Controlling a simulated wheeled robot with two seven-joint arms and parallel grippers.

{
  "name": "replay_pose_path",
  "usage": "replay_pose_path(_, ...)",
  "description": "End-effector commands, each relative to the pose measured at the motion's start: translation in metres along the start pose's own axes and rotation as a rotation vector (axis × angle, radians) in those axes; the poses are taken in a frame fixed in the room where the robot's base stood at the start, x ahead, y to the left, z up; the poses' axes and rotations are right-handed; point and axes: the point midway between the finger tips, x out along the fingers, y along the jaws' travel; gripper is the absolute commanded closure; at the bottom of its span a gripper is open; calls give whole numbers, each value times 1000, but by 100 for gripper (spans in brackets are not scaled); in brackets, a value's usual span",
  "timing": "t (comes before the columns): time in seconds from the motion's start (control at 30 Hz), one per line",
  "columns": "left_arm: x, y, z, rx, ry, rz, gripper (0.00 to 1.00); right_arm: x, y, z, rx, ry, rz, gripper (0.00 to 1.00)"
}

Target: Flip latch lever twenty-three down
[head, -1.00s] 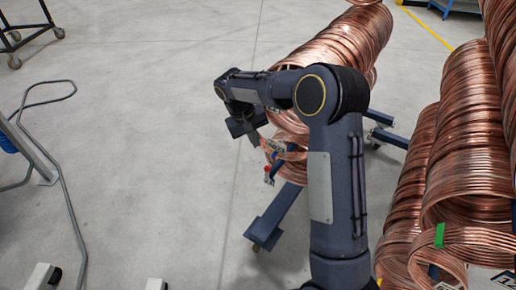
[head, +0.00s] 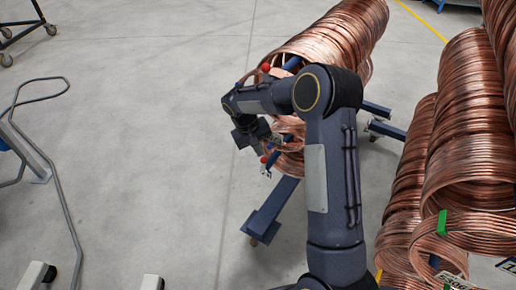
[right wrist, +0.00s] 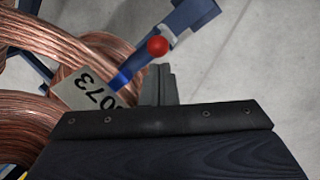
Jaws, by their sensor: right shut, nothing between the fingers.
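A red-knobbed latch lever (head: 264,159) sits low at the near end of the copper coil rack, with a second red knob (head: 265,67) higher up. I cannot read which lever is number twenty-three. In the right wrist view a red knob (right wrist: 157,46) is just beyond my fingertips, beside a blue bar (right wrist: 190,20). My right gripper (head: 270,142) is shut and empty, close to the lower knob; its fingers also show in the wrist view (right wrist: 158,72). Contact with the knob cannot be told. My left gripper is out of view.
Copper coils (head: 335,40) hang behind my right arm, with a numbered tag (right wrist: 90,92) beside the fingers. More coils (head: 465,140) stand close on the right. A blue rack foot (head: 270,212) reaches along the floor. The floor at left centre is clear.

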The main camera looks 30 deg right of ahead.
Motion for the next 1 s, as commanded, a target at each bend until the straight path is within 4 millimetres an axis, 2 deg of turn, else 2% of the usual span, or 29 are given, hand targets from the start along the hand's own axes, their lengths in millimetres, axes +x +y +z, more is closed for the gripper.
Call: replay_pose_path(1.0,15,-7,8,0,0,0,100,-3,-11,-2,27,79,107,100)
